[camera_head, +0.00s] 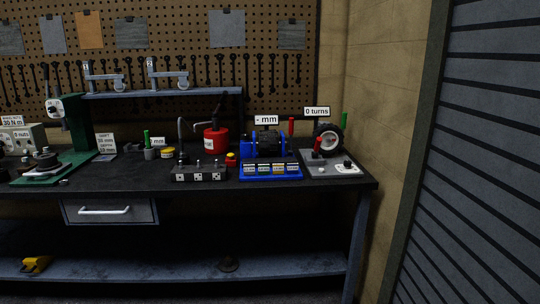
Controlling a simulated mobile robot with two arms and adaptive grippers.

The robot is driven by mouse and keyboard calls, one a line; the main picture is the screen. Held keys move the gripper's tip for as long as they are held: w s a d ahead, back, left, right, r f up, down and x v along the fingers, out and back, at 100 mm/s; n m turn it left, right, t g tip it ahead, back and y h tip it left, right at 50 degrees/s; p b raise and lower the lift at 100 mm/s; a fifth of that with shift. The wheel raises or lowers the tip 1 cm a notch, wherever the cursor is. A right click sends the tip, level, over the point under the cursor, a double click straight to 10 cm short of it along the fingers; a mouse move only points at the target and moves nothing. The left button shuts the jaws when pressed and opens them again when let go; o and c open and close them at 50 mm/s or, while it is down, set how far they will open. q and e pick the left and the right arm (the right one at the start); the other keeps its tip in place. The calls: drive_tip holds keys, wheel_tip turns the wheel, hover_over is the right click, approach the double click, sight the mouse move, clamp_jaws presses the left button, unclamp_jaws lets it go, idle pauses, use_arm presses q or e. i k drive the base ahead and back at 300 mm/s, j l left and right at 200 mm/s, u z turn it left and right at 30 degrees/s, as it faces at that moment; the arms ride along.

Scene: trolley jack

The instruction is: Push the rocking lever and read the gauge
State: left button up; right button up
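A dark device with blue parts (268,144) stands on the right half of the workbench, under a sign reading "- mm" (266,120). An upright red handle (291,126) stands at its right side. To its right, a black wheel (327,138) stands on a grey base under a sign reading "0 turns" (317,112). A short red-topped lever (318,145) and an upright green handle (344,120) are at the wheel. I cannot tell which of these is the rocking lever. No dial face is readable. Neither of my grippers is in view.
The dark workbench (120,182) also bears a red pot (216,141), a blue labelled tray (271,178), a dark socket block (199,174) and a green press (75,122). A tan wall and grey shutter (480,150) bound the right side. The bench's front strip is mostly clear.

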sight(291, 119)
drive_tip(key=i+j+z, duration=0.4)
drive_tip(key=i+j, duration=0.6)
drive_tip(key=i, duration=0.2)
